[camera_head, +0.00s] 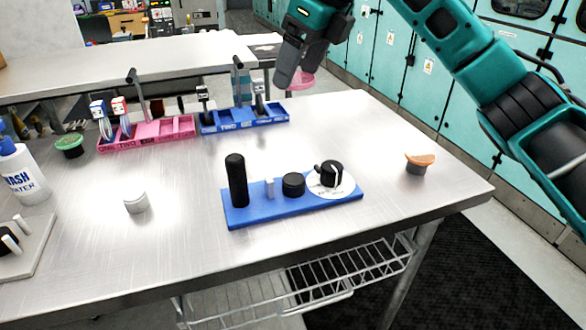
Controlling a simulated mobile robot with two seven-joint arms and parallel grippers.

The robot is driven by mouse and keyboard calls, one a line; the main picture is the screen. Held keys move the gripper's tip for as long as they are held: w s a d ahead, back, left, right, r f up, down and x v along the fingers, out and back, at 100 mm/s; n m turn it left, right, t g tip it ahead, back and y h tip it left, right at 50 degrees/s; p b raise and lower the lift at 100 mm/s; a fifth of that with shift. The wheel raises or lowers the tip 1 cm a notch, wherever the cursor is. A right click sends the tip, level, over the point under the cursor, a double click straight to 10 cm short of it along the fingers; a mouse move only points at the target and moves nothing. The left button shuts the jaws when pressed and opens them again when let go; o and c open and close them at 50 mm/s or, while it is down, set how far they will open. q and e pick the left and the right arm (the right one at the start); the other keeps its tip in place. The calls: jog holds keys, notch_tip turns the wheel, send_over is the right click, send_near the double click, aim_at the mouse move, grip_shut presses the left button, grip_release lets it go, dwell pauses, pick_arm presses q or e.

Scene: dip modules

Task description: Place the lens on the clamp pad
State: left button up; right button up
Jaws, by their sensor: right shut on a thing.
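My right gripper (290,76) reaches in from the top right and hangs over the far edge of the steel table, behind the blue rack. It is shut on a pink, see-through round piece, seemingly the lens (304,81); the fingers hide part of it. A blue base (265,212) stands near the table's middle front. It bears a tall black cylinder (237,180), a small pale post (269,188), a low black cylinder (293,184) and a white disc (345,187) with a black part on it. I cannot tell which of these is the clamp pad. My left gripper is not in view.
A pink rack (150,143) and a blue rack (225,126) hold upright tools at the back. An orange-topped piece (420,159) sits right, a pale cylinder (135,204) left, a green-topped piece (70,146) far left. A wash bottle (22,175) stands at the left edge.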

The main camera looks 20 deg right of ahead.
aim_at(293, 178)
notch_tip(293, 178, down, 19)
jog(key=shift+f+b, duration=0.15)
jog(key=shift+b, duration=0.25)
jog(key=shift+f, duration=0.15)
jog(key=o, duration=1)
jog(key=v, duration=1.2)
jog(key=shift+r, duration=0.2)
